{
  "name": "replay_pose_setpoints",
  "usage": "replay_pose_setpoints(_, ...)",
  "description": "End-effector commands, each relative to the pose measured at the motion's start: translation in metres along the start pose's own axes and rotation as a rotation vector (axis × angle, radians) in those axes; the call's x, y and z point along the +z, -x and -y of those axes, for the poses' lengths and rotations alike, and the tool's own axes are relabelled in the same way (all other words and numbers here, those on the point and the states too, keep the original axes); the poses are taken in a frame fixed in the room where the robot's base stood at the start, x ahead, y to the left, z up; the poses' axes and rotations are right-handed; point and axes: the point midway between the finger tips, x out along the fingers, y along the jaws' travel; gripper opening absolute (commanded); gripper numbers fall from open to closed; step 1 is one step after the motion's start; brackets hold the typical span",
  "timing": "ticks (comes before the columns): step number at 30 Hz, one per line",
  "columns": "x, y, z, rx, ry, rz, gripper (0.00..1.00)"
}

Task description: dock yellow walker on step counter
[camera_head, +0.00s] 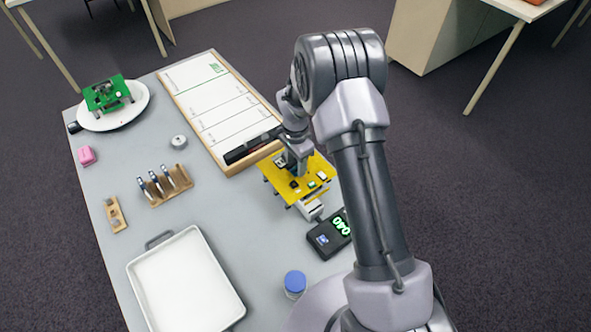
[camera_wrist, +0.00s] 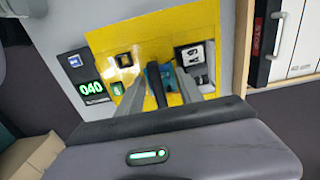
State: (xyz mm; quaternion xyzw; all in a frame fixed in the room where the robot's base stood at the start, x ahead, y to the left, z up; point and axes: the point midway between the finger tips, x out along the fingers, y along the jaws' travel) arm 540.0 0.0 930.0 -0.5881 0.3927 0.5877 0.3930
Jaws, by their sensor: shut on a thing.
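The yellow walker (camera_head: 318,172) is a flat yellow board with small dark, white and green parts on top. My gripper (camera_head: 293,166) is shut on it from above, near the board's middle. In the wrist view the board (camera_wrist: 128,32) spreads around my fingers (camera_wrist: 160,92). The step counter (camera_head: 321,246) is a black box with green digits, near the board's front edge; the wrist view shows its display (camera_wrist: 90,88) reading 040. A whitish part (camera_head: 312,211) shows below the board, beside the counter. Whether the walker's underside touches anything is hidden.
A wood-framed white chart panel (camera_head: 210,100) lies behind the walker. A white tray (camera_head: 185,285) and a blue-capped jar (camera_head: 295,281) are at the front. A green walker (camera_head: 106,92) stands on a white plate (camera_head: 133,112) at far left. A wooden rack (camera_head: 168,194) holds several small tools.

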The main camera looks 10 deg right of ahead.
Motion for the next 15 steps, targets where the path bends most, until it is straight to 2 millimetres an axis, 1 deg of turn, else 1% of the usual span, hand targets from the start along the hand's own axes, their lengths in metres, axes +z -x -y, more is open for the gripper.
replay_pose_setpoints(4, 0.0, -0.026, -0.001, 0.002, 0.0, 0.001, 0.0)
replay_pose_setpoints(6, 0.0, -0.035, 0.0, 0.001, 0.0, 0.001, 0.0)
replay_pose_setpoints(12, 0.0, -0.033, 0.0, 0.0, -0.001, 0.0, 0.0)
replay_pose_setpoints(15, 0.0, -0.036, 0.0, 0.0, 0.0, 0.0, 0.0)
